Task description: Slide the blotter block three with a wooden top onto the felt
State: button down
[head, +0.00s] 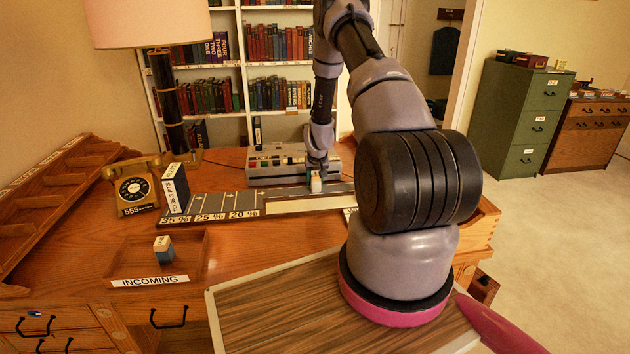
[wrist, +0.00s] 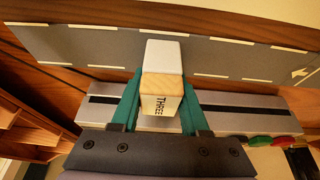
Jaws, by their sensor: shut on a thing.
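The blotter block three (wrist: 161,92) has a wooden face marked THREE and a white part beyond it. In the wrist view it sits between the two green fingers of my gripper (wrist: 160,84), which is shut on it. In the head view my gripper (head: 317,166) is low over the desk, with the block (head: 316,184) small and pale beneath it. A long grey strip (wrist: 85,42) with white marks lies beyond the block. It also shows in the head view (head: 212,203), with percentage labels. I cannot tell which surface is the felt, or whether the block touches the strip.
A grey console (head: 292,160) with coloured buttons stands behind the strip. A gold telephone (head: 135,187) and an upright labelled box (head: 174,187) are at left. Another small block (head: 163,253) with blue sides sits in the INCOMING tray (head: 198,262).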

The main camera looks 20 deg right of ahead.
jog(key=shift+c, duration=1.6)
grip_release()
jog(key=s+a+r+t+y, duration=0.1)
jog(key=s+a+r, duration=0.35)
jog(key=r, duration=0.85)
jog(key=s+a+r, duration=0.3)
jog(key=s+r, duration=0.2)
jog(key=r, duration=0.8)
jog(key=s+a+r+t+y, duration=0.1)
jog(key=s+a+r, duration=0.3)
jog(key=r, duration=0.9)
jog(key=s+a+r, duration=0.2)
jog(key=s+r, duration=0.1)
jog(key=s, duration=0.4)
jog(key=s+a+r, duration=0.2)
jog(key=s+r, duration=0.2)
jog(key=s, duration=0.4)
jog(key=s+a+r+m+t+y, duration=0.1)
jog(key=s+r, duration=0.3)
jog(key=s, duration=0.4)
jog(key=shift+s+a, duration=0.15)
jog(key=shift+a, duration=0.7)
